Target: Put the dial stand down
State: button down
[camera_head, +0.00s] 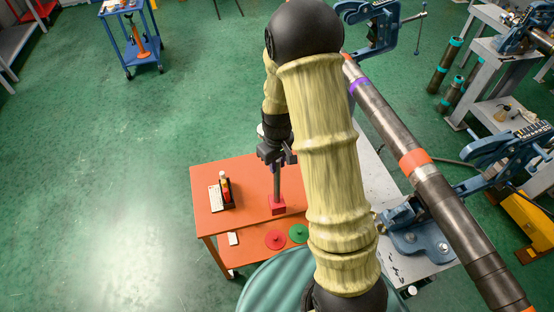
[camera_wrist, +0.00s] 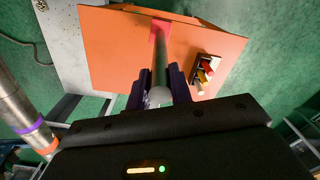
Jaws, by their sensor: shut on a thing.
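The dial stand is an upright grey post (camera_head: 277,184) on a square red base (camera_head: 277,206). It stands over the right part of an orange table (camera_head: 236,169). I cannot tell whether the base touches the tabletop. My gripper (camera_head: 277,157) is shut on the upper part of the post. In the wrist view the two dark fingers (camera_wrist: 173,84) close on both sides of the post (camera_wrist: 160,66), and the red base (camera_wrist: 160,28) shows at its far end. The top of the stand is mostly hidden by my arm in the head view.
A small rack with red and yellow items (camera_head: 226,193) stands on the table's left part. A red disc (camera_head: 276,240) and a green disc (camera_head: 298,234) lie near the front. A long pipe (camera_head: 394,128) in blue vises runs along the right.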

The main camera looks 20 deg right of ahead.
jog(key=shift+f+p, duration=0.45)
jog(key=shift+f, duration=1.2)
jog(key=c, duration=1.7)
grip_release()
jog(key=shift+f, duration=0.15)
jog(key=o, duration=0.4)
jog(key=shift+o, duration=0.2)
notch_tip(320, 180, up, 12)
jog(key=b, duration=0.4)
jog(key=shift+r, duration=0.2)
jog(key=shift+s, duration=0.1)
